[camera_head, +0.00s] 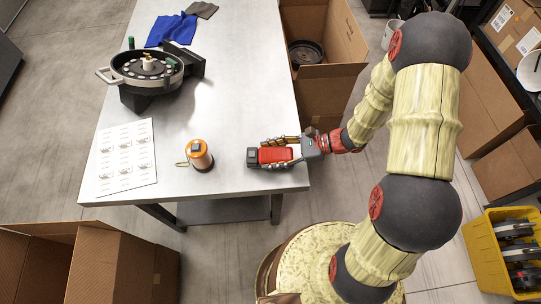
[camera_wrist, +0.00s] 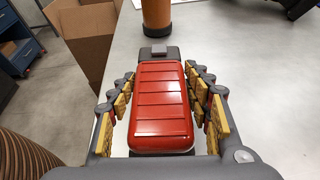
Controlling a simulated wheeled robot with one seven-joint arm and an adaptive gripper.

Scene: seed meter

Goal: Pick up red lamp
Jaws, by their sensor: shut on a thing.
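The red lamp (camera_head: 274,155) has a red ribbed body with a dark end. It lies near the right front part of the grey table (camera_head: 235,75). In the wrist view the lamp (camera_wrist: 161,100) lies lengthwise between the fingers, its dark end pointing away from me. My gripper (camera_head: 283,153) reaches in from the right with a finger along each side of the lamp. In the wrist view my gripper (camera_wrist: 160,95) is shut on the lamp. Whether the lamp's underside touches the table cannot be told.
An orange cylinder (camera_head: 199,155) stands left of the lamp. A printed white sheet (camera_head: 126,158) and a round dark seed meter (camera_head: 147,70) are farther left. Blue cloth (camera_head: 172,29) lies at the back. Cardboard boxes (camera_head: 335,85) stand beside the table, and a yellow crate (camera_head: 482,250) is at right.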

